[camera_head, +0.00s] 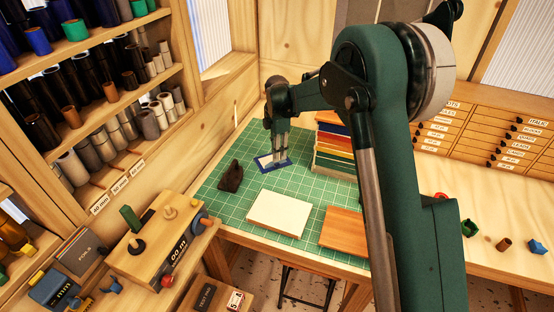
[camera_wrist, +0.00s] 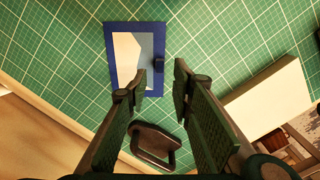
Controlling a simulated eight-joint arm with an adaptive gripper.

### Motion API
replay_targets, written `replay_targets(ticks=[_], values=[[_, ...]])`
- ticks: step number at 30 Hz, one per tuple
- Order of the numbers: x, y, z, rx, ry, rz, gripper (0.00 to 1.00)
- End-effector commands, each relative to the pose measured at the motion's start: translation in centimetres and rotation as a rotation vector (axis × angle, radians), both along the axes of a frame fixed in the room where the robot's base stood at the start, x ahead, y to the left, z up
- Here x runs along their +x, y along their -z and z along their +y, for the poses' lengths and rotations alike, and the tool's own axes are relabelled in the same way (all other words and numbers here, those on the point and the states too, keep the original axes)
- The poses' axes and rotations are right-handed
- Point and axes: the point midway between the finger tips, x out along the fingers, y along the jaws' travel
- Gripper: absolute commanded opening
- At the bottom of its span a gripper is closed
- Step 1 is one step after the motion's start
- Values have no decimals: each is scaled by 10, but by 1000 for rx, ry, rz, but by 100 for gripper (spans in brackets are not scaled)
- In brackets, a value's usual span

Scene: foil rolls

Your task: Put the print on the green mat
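A flat blue-bordered piece with a pale face (camera_head: 262,161) lies on the green mat (camera_head: 216,197); I cannot tell for sure that it is the print. In the wrist view this blue-bordered piece (camera_wrist: 124,80) shows a white and grey-blue face and a small dark blue tab at its right edge. The green mat (camera_wrist: 50,60) fills much of that view. My gripper (camera_head: 279,152) points down over the piece. In the wrist view my gripper (camera_wrist: 160,82) is open, its fingers apart with nothing seen between them. Contact with the piece cannot be told.
A dark handled block (camera_head: 231,177) stands left of the piece, also seen in the wrist view (camera_wrist: 155,143). A white slab (camera_head: 279,214), a brown wooden board (camera_head: 344,229) and a stack of coloured sheets (camera_head: 335,150) are on the mat. Shelves of rolls (camera_head: 100,100) rise at left.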

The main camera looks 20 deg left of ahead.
Motion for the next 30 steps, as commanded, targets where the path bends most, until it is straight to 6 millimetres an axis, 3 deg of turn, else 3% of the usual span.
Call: replay_targets(ticks=[6,12,30], values=[[0,-34,0,0,0,0,24],[0,-54,0,0,0,0,24],[0,-59,0,0,0,0,24]])
